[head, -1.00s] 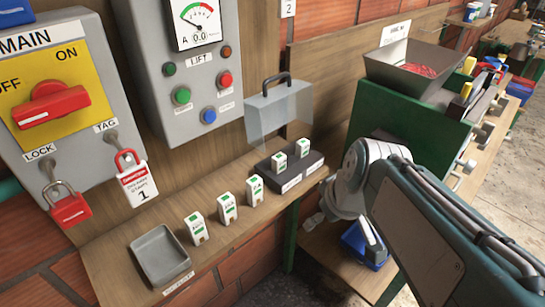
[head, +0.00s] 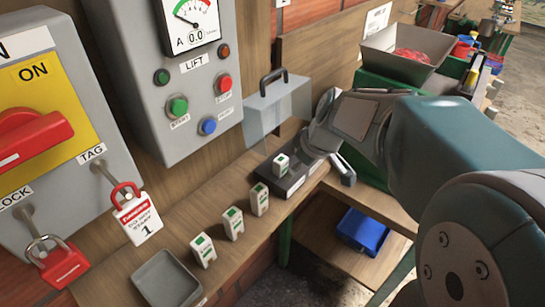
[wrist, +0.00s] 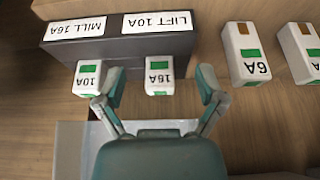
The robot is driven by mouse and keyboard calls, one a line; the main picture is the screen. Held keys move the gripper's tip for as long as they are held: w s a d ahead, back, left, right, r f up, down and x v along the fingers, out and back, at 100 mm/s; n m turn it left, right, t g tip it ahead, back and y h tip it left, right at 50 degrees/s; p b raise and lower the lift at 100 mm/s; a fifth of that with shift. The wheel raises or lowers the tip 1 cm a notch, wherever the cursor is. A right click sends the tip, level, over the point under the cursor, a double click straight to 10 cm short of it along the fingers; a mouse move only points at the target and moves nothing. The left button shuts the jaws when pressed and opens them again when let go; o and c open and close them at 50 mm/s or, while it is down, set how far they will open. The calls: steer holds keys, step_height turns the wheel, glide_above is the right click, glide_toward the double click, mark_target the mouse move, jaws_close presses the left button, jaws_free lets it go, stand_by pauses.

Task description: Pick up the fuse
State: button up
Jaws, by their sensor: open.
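A dark fuse base (head: 290,185) sits on the wooden shelf; the wrist view shows its front (wrist: 125,42) with labels "MILL 16A" and "LIFT 10A". On it stand a white and green 16A fuse (wrist: 159,75) by the LIFT label and a 10A fuse (wrist: 89,77) by the MILL label. My gripper (wrist: 160,84) is open and empty. Its fingers point at the base, on either side of the 16A fuse; the left one is close to the 10A fuse. In the head view the 16A fuse (head: 281,163) shows; my arm hides the other.
Several loose fuses stand on the shelf, including a 6A one (wrist: 247,53). A grey tray (head: 167,280) is at the shelf's near end. A raised clear cover (head: 275,110) stands behind the base. A red padlock (head: 62,262) and tag (head: 137,218) hang on the left.

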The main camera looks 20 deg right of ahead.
mark_target(282, 160)
steer(key=shift+w+a, duration=0.55)
steer(key=shift+a, duration=0.05)
steer(key=shift+w+a, duration=0.35)
steer(key=shift+w, duration=0.3)
steer(key=shift+w+a, duration=0.3)
steer(key=shift+w, duration=0.3)
steer(key=shift+x, duration=1.2)
steer(key=shift+f, duration=0.3)
jaws_close()
